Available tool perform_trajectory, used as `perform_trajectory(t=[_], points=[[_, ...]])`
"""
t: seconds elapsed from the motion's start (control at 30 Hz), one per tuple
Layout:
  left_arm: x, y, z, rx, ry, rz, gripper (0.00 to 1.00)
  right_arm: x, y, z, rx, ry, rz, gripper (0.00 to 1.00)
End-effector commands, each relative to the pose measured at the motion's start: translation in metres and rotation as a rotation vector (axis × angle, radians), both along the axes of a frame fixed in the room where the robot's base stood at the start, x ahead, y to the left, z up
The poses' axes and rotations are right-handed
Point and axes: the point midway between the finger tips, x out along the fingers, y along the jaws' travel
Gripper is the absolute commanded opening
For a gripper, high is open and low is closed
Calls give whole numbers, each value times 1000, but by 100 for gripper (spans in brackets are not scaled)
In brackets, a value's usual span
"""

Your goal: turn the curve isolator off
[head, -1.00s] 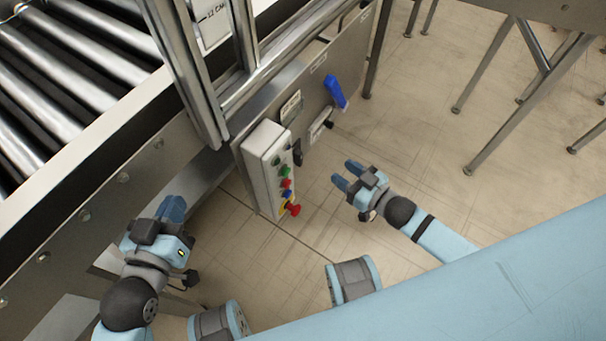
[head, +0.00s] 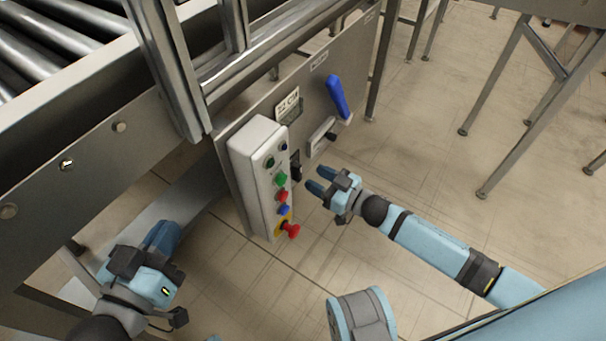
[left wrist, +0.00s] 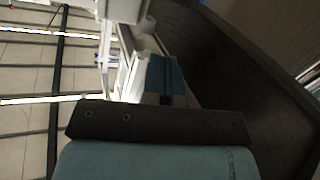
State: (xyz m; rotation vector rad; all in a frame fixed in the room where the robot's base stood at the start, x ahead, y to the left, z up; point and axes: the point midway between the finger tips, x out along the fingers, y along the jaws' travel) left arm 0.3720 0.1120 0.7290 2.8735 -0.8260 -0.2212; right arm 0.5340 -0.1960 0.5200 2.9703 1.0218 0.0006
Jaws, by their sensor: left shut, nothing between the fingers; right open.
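A steel panel (head: 352,60) under the conveyor carries a blue lever handle (head: 337,97), tilted up, a metal slot with a black knob (head: 331,136), and a small black switch (head: 296,166) beside the button box. I cannot read which one is labelled as the curve isolator. My right gripper (head: 318,181) is open and empty, its fingers pointing at the panel just right of the black switch and below the slot; a small gap seems to remain. My left gripper (head: 163,238) is shut and empty at the lower left, away from the panel; its blue fingers also show in the left wrist view (left wrist: 165,78).
A pale button box (head: 249,160) with several coloured buttons and a red mushroom button (head: 291,230) juts out left of my right gripper. Conveyor rollers (head: 40,60) lie at upper left. Steel table legs (head: 490,90) stand at right. Floor in front is clear.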

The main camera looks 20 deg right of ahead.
Motion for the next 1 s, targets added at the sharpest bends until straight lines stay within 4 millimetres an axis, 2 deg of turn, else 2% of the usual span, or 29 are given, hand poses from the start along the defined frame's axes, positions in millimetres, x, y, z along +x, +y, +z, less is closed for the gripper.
perform_trajectory(t=[0.1, 0.3, 0.67, 0.87, 1.0], points=[[5, 3, -2, 25, -47, 1, 0, 18, 13, -2, 1, -3, 0, 46], [8, 5, 1, 53, -95, 3, 0, 35, 27, -1, 1, -1, 0, 46], [9, 6, 3, 57, -108, 3, 0, 38, 30, 0, 1, 1, 0, 46], [9, 5, 3, 57, -108, 3, 0, 38, 30, 0, 1, 1, 0, 2], [9, 5, 3, 57, -107, 3, 0, 38, 30, 0, 0, 0, 0, 0]])
